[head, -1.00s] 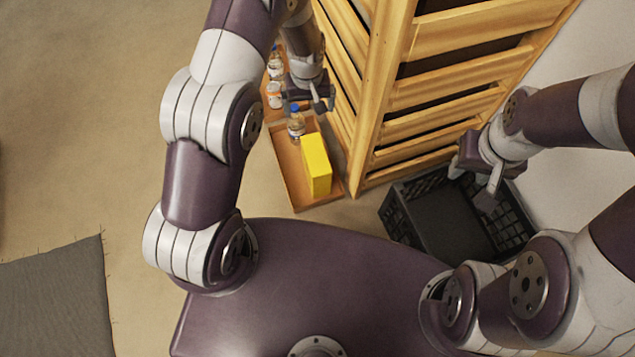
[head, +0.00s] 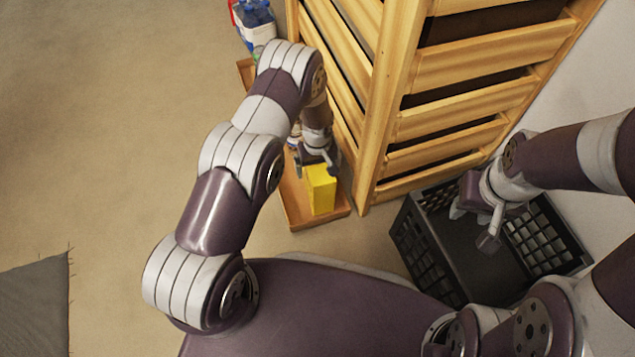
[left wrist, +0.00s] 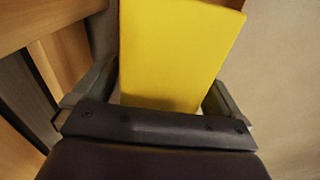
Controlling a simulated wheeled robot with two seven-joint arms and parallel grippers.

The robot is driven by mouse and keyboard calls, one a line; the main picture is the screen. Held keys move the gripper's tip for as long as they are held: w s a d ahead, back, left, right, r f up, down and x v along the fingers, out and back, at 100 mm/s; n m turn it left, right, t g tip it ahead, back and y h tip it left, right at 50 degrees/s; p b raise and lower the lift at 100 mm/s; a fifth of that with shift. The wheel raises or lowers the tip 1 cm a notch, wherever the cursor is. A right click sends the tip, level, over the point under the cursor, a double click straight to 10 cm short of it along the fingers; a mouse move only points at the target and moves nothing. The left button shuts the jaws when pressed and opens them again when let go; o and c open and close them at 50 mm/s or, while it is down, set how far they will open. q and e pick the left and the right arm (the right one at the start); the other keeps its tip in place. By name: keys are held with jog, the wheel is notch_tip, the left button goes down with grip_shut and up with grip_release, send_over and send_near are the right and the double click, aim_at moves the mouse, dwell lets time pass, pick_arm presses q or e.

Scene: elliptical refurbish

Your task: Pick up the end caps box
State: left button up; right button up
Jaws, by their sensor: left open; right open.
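The end caps box appears to be the yellow box (head: 321,190), standing upright near the front end of a low wooden tray (head: 296,212). My left gripper (head: 318,170) is open at the top of the box in the head view. In the left wrist view the yellow box (left wrist: 178,55) fills the space between the two open fingers (left wrist: 150,100), one on each side. I cannot tell whether the fingers touch it. My right gripper (head: 472,224) is open and empty above the black crate.
A slatted wooden shelf unit (head: 385,110) stands right beside the tray. A black plastic crate (head: 425,262) sits on the floor at the right. Blue and white bottles (head: 255,22) show at the tray's far end. The floor at left is clear, with a grey mat (head: 35,310).

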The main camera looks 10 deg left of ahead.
pick_arm(q)
jog(key=shift+f, duration=0.7)
jog(key=shift+r, duration=0.3)
jog(key=c, duration=1.8)
